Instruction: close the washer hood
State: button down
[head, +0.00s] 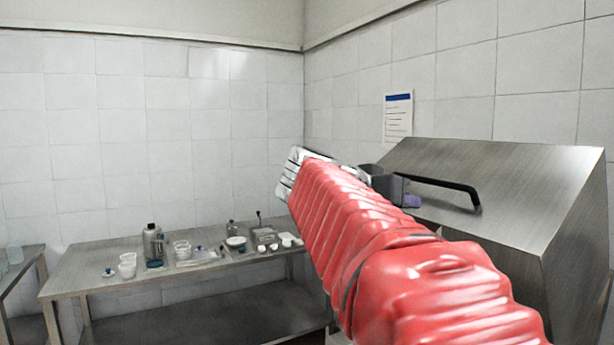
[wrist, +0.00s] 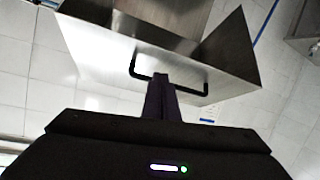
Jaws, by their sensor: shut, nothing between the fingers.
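The washer hood (head: 500,190) is a brushed-steel wedge with a sloping face, at the right of the head view. It fills the upper middle of the wrist view (wrist: 100,62). A black bar handle (head: 455,186) is fixed on its face and also shows in the wrist view (wrist: 192,92). My gripper (head: 411,201) is partly hidden behind my red-sleeved arm. In the wrist view its dark fingers (wrist: 160,80) are shut and empty, with the tips overlapping the handle bar in the picture. I cannot tell whether they touch it.
A steel table (head: 85,275) at the left holds a grey bottle (head: 153,245), white cups (head: 127,266) and small labware. A notice sheet (head: 398,118) hangs on the tiled wall behind the hood. Another table edge (head: 22,262) shows at far left.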

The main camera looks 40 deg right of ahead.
jog(key=s+d+r+m+g+h, duration=0.2)
jog(key=d+r+m+g, duration=0.1)
jog(key=d+r, duration=0.2)
notch_tip(320, 180, up, 3)
jog(key=shift+s+f+m, duration=0.1)
jog(key=shift+s+m, duration=0.1)
jog(key=shift+m, duration=0.2)
send_over(462, 186)
jog(key=shift+f, duration=0.6)
jog(key=shift+w+a+f, duration=0.1)
jog(key=shift+a+f, duration=0.25)
jog(key=shift+f, duration=0.45)
jog(key=shift+a+f, duration=0.35)
jog(key=shift+f, duration=0.45)
jog(key=shift+w+a+f, duration=0.1)
jog(key=shift+f, duration=0.05)
